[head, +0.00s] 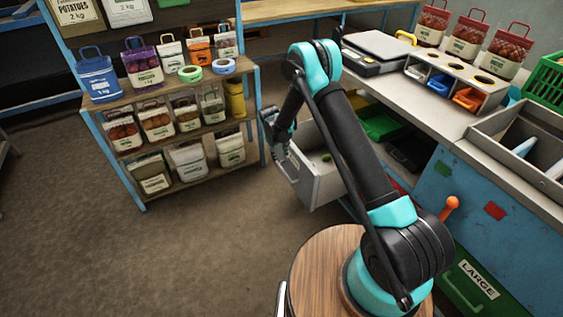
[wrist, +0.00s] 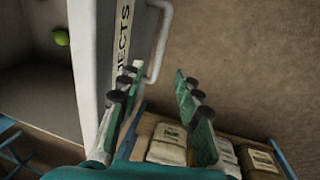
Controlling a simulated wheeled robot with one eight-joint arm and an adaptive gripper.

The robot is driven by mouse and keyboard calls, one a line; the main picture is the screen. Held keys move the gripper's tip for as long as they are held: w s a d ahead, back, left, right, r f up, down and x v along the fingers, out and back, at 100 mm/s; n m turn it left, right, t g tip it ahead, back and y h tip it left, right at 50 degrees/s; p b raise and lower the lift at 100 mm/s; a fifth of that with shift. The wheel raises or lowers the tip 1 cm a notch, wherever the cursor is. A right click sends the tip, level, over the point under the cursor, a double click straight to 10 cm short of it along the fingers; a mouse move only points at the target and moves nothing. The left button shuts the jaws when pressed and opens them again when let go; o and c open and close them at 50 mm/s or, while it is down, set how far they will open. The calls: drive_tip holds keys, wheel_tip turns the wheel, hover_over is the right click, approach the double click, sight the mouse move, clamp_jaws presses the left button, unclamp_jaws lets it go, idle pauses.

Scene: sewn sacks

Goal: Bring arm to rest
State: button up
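My arm reaches from the wooden-topped round base toward the open drawer, bent at a high elbow. My gripper (head: 270,118) hangs at the drawer's front left, partly hidden by its own links. In the wrist view my gripper (wrist: 156,74) shows two green fingers spread apart with nothing between them. The pulled-out grey drawer (head: 318,178) also shows in the wrist view (wrist: 90,60), with a label ending in "JECTS" and a pale handle (wrist: 162,40). The handle appears just beyond the fingertips; I cannot tell whether they touch it.
A green round item (wrist: 61,37) lies in the drawer. A shelf rack (head: 195,90) with several sacks and tape rolls stands left. The workbench (head: 400,90) at right bears a scale (head: 378,47), a bin holder (head: 455,80) and red sacks. The floor (head: 190,240) at left is clear.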

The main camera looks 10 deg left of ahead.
drive_tip(key=shift+a+r, duration=0.1)
drive_tip(key=shift+r, duration=0.3)
drive_tip(key=s+d+r+m, duration=0.1)
drive_tip(key=s+d+r, duration=0.2)
drive_tip(key=d+r, duration=0.45)
drive_tip(key=s+d+r+m+t+y, duration=0.1)
drive_tip(key=s+d+r, duration=0.2)
drive_tip(key=d+r, duration=0.4)
drive_tip(key=s+d+r+m, duration=0.2)
drive_tip(key=s+d+r, duration=0.3)
drive_tip(key=r, duration=0.4)
drive_tip(key=s+d+r+m+t, duration=0.1)
drive_tip(key=s+d, duration=0.6)
drive_tip(key=s, duration=0.5)
drive_tip(key=s+d+r+m+t, duration=0.1)
drive_tip(key=s+d+r+m, duration=0.1)
drive_tip(key=s+d, duration=0.5)
drive_tip(key=s, duration=0.4)
drive_tip(key=shift+s+d+y, duration=0.25)
drive_tip(key=shift+s+y, duration=0.1)
drive_tip(key=shift+y, duration=0.05)
